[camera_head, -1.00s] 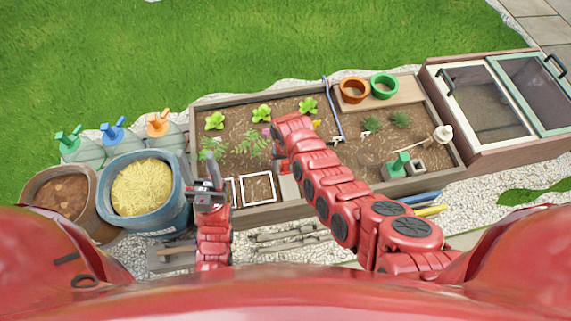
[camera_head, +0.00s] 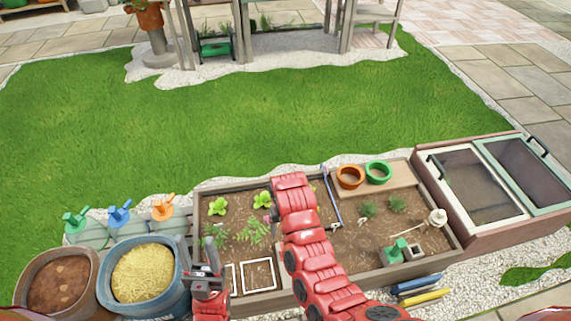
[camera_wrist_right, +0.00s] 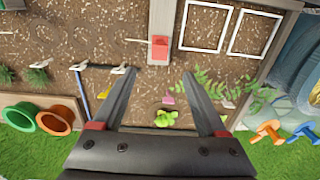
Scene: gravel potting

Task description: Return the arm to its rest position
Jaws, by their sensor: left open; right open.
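My left gripper (camera_head: 208,268) shows in the head view at the lower left of the planting bed, beside the white square frames. It is open, with nothing seen between its fingers. My right arm (camera_head: 315,255) reaches up over the middle of the bed, and its gripper is hidden behind its own links there. In the right wrist view my right gripper (camera_wrist_right: 160,95) is open and empty. Its two fingers spread over the soil, with a light green seedling (camera_wrist_right: 166,117) and a small pink item (camera_wrist_right: 168,99) showing in the gap between them.
The wooden bed (camera_head: 238,185) holds seedlings, an orange pot (camera_head: 350,177) and a green pot (camera_head: 378,172). A blue tub (camera_head: 181,280) of straw and a brown-filled tub (camera_head: 62,287) stand left. A glazed cold frame (camera_head: 480,185) stands right. Grass (camera_head: 230,120) lies clear behind.

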